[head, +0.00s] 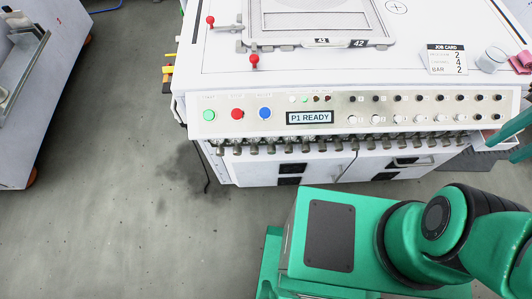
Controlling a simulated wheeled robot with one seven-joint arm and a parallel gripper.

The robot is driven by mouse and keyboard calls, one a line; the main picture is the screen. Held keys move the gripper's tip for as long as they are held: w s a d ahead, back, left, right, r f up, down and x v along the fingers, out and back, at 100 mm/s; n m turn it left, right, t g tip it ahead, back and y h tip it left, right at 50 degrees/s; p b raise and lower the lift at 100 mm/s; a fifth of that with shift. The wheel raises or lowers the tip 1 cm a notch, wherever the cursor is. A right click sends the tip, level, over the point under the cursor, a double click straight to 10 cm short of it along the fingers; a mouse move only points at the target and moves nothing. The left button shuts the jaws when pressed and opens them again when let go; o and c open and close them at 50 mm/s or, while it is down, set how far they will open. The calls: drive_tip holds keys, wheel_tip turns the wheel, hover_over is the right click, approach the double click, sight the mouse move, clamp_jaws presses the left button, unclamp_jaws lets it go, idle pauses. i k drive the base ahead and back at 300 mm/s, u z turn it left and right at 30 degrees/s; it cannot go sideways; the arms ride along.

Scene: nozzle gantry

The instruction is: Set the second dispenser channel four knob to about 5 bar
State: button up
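The white machine's front panel (275,120) carries two rows of small knobs at its right half. The display (310,117) reads "P1 READY". A job card (447,59) on the machine top shows 2, 4 and, beside BAR, 2. My green arm fills the lower right; my gripper is not in view.
Green, red (237,113) and blue buttons sit left of the display. A row of nozzle-like fittings (270,147) hangs below the panel. A grey cup (491,59) and a red item (521,62) stand at the top right. The floor at left is clear, with a cart (30,110) beyond.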

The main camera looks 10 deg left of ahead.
sight(271, 150)
drive_tip(key=u, duration=3.5)
drive_tip(key=k, duration=1.8)
drive_tip(key=z, duration=1.3)
